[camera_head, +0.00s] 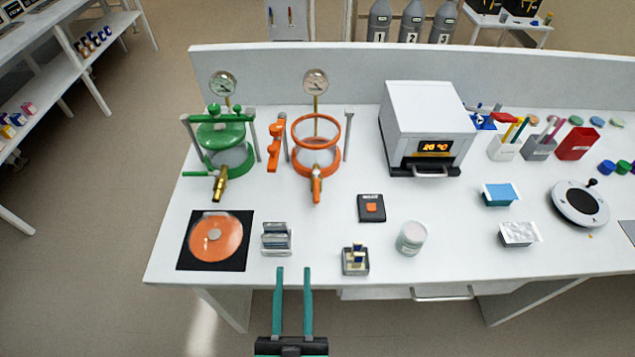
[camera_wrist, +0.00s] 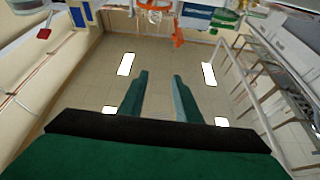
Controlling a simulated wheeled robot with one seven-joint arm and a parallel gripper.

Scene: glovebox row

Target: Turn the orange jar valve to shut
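The orange jar (camera_head: 315,160) stands at the back left of the bench, with an orange ring (camera_head: 316,133) above its base. Its valve (camera_head: 316,188) sticks out at the front, and the orange lever points toward the bench's front edge, along the outlet. The orange jar also shows in the wrist view (camera_wrist: 155,8), cut by the top edge. My gripper (camera_head: 293,270) is open and empty at the bench's front edge, well in front of the valve and apart from it. Its spread fingers also show in the wrist view (camera_wrist: 160,78).
A green jar (camera_head: 222,150) stands left, its green valve lever (camera_head: 195,174) crosswise. An orange clamp bar (camera_head: 276,145) stands between the jars. An orange disc (camera_head: 215,238), slide rack (camera_head: 277,238), small tray (camera_head: 356,262) and white tub (camera_head: 411,238) line the front. Bare bench lies before the valve.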

